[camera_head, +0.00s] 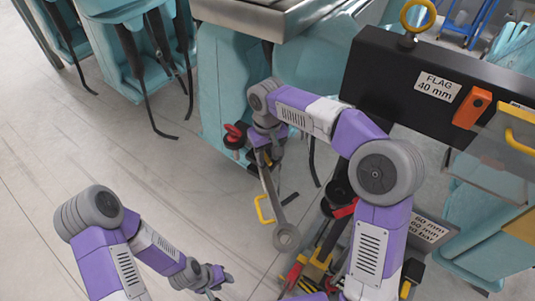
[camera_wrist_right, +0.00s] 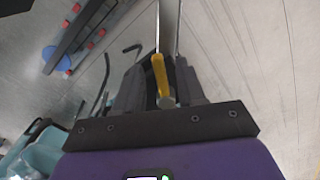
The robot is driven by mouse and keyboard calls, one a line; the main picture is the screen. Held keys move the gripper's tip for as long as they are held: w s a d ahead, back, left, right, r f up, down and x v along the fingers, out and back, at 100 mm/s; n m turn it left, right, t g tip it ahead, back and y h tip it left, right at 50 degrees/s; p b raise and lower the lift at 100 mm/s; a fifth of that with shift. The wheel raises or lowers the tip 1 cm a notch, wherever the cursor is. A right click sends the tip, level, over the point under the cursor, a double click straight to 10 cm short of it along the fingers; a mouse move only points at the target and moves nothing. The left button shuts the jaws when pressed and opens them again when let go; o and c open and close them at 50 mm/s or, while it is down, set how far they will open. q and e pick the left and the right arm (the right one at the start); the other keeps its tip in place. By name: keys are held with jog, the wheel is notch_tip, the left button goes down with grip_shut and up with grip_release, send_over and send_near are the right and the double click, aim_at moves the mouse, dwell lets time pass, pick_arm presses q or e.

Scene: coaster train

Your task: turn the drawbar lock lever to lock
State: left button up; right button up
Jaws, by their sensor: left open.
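A long grey drawbar (camera_head: 272,198) with a ring at its lower end hangs from the teal car in the head view. A yellow loop handle (camera_head: 263,209) sits on its side. My right gripper (camera_head: 266,152) is at the drawbar's upper end, partly hidden by its own wrist. In the right wrist view, the yellow grip of what looks like the lock lever (camera_wrist_right: 160,75) lies between the dark fingers (camera_wrist_right: 162,88), which close in on both sides of it. My left gripper (camera_head: 216,281) is open and empty, low over the floor, well away from the drawbar.
Teal cars (camera_head: 135,45) stand along the top. Red knobs (camera_head: 235,136) sit left of my right gripper. A black beam labelled "FLAG 40 mm" (camera_head: 438,86) with an orange latch is at right. Tools (camera_head: 318,262) lie below. The floor (camera_head: 110,150) at left is clear.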

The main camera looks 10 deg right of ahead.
jog(key=shift+c, duration=0.3)
grip_shut()
jog(key=shift+a+m, duration=0.1)
jog(key=shift+m, duration=0.2)
jog(key=shift+a+r+m+p, duration=0.1)
jog(key=shift+a+m+p, duration=0.5)
jog(key=shift+m, duration=0.6)
jog(key=a+m+p, duration=0.1)
jog(key=m, duration=0.3)
jog(key=a+m+p, duration=0.1)
jog(key=m, duration=0.2)
jog(key=shift+w+a+p, duration=0.3)
jog(key=shift+w+p, duration=0.05)
jog(key=shift+w, duration=0.05)
jog(key=shift+w+a+m+p, duration=0.15)
jog(key=shift+m+p, duration=0.1)
jog(key=shift+m, duration=0.3)
jog(key=shift+w+a+m+p, duration=0.1)
jog(key=shift+a+m+p, duration=0.1)
jog(key=shift+m, duration=0.35)
jog(key=shift+w, duration=0.1)
